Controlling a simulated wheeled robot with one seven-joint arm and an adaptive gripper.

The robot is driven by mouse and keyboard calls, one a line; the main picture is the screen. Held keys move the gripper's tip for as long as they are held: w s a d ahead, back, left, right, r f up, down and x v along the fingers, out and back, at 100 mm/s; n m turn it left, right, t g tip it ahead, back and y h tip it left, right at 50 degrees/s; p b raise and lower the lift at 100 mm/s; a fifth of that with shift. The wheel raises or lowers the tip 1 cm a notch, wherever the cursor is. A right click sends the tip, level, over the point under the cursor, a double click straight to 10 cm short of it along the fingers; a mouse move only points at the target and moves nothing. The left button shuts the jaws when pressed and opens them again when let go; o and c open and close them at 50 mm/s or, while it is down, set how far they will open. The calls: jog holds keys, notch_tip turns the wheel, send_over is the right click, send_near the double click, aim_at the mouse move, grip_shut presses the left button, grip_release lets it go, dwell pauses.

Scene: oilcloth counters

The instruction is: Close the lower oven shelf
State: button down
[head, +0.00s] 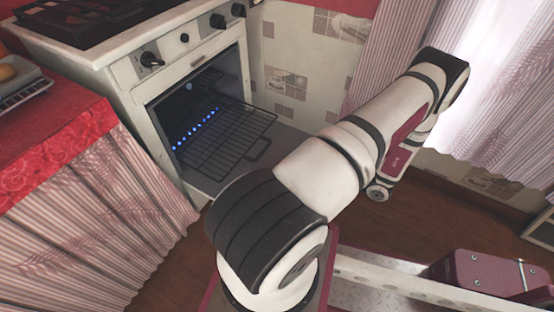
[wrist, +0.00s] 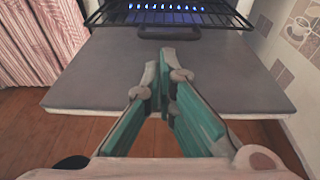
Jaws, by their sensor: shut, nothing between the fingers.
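The oven (head: 190,85) stands at upper left in the head view with its door (head: 222,178) folded down flat. A dark wire shelf (head: 228,140) is slid partly out over the door, its handle (head: 258,150) toward the front. In the wrist view the shelf handle (wrist: 168,32) and the shelf's front edge show at the top, above the grey open door (wrist: 95,75). My gripper (wrist: 166,60) is shut and empty, its fingertips in front of the handle as seen from the wrist, with a gap in the picture. The gripper is hidden in the head view. Blue lights glow inside the oven.
A counter with a red oilcloth (head: 60,150) and striped skirt stands left of the oven. A tiled wall (head: 300,70) and a striped curtain (head: 370,70) lie to the right. Wooden floor (wrist: 60,135) is clear in front of the door.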

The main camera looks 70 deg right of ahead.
aim_at(207, 128)
jog(key=b+x, duration=0.2)
jog(key=x, duration=0.4)
jog(key=b+x, duration=0.2)
jog(key=x, duration=0.5)
jog(key=shift+w+d+f, duration=0.2)
jog(key=shift+f, duration=0.05)
jog(key=shift+w, duration=0.15)
jog(key=r+x, duration=0.1)
jog(key=x, duration=0.7)
jog(key=r+x, duration=0.2)
jog(key=x, duration=0.6)
jog(key=w+d+r+p+x, duration=0.1)
jog(key=r+x, duration=0.1)
jog(key=x, duration=0.6)
jog(key=shift+w+r, duration=0.1)
jog(key=shift+w, duration=0.15)
jog(key=shift+w+d, duration=0.15)
jog(key=shift+w, duration=0.1)
jog(key=shift+r, duration=0.1)
